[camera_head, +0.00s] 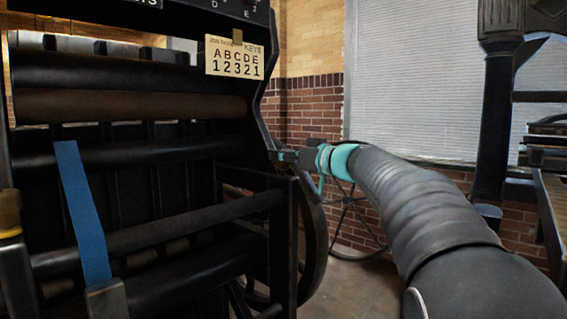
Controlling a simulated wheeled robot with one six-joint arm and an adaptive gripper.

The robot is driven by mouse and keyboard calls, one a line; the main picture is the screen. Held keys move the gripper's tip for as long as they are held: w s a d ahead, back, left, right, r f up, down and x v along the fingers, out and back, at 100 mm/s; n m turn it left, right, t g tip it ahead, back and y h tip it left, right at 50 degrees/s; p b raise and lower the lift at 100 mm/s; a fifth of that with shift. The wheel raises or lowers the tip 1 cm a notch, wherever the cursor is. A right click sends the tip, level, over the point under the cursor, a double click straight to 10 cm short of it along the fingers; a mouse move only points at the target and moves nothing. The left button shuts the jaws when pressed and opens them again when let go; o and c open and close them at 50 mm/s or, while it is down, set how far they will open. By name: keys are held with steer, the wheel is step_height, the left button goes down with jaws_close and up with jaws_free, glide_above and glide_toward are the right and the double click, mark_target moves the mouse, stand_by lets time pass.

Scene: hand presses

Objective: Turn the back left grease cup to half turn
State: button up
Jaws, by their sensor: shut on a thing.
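A large black press (110,180) with several horizontal rollers fills the left half of the view. My arm reaches in from the lower right. My gripper (281,156), a small dark end past a teal band, is at the right edge of the press's side frame. It is shut on a small dark fitting there, apparently a grease cup. The fitting is mostly hidden by the gripper and is too small and dark to show its turn angle. I cannot tell from this view which cup it is.
A card (235,58) with letters and numbers hangs on the press top. A blue strap (83,210) hangs across the rollers. A spoked wheel (350,222) stands behind my arm. Another black machine (495,120) is at right. Open floor (355,290) shows between.

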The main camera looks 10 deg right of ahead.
steer(key=o, duration=1.2)
steer(key=shift+c, duration=0.2)
steer(key=v, duration=1.2)
